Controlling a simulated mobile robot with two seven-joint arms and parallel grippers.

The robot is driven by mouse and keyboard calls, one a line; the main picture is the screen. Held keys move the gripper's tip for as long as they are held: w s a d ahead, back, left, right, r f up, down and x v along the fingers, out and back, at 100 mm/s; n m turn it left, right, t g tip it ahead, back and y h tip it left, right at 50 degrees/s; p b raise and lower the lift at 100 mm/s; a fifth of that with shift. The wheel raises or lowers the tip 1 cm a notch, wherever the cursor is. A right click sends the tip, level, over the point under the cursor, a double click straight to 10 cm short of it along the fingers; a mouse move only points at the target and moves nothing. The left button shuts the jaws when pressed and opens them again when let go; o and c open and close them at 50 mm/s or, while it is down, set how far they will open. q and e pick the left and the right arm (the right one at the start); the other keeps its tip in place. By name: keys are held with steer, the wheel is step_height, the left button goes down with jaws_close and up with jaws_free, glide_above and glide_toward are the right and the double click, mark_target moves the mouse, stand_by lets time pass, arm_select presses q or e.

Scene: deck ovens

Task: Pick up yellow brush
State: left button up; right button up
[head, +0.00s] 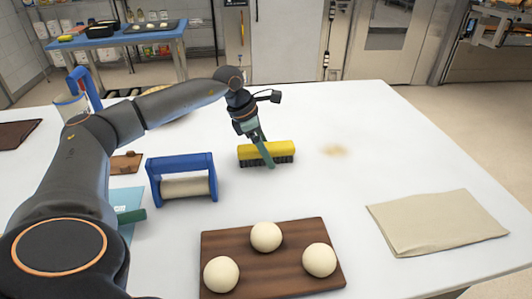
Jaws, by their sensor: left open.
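The yellow brush (284,149) lies on the white table near its middle, dark bristles facing down. A greenish finger crosses in front of the brush's near side; the other finger is hidden. The gripper is open, and I cannot tell whether it touches the brush. My right gripper is not in view.
A blue-framed roller (182,161) stands left of the brush. A wooden board (225,247) with three dough balls (266,237) lies in front. A folded beige cloth (436,222) lies at right.

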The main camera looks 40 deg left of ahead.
arm_select(q)
steer(key=shift+f, duration=0.1)
steer(key=shift+c, duration=0.2)
jaws_close()
stand_by(0.5)
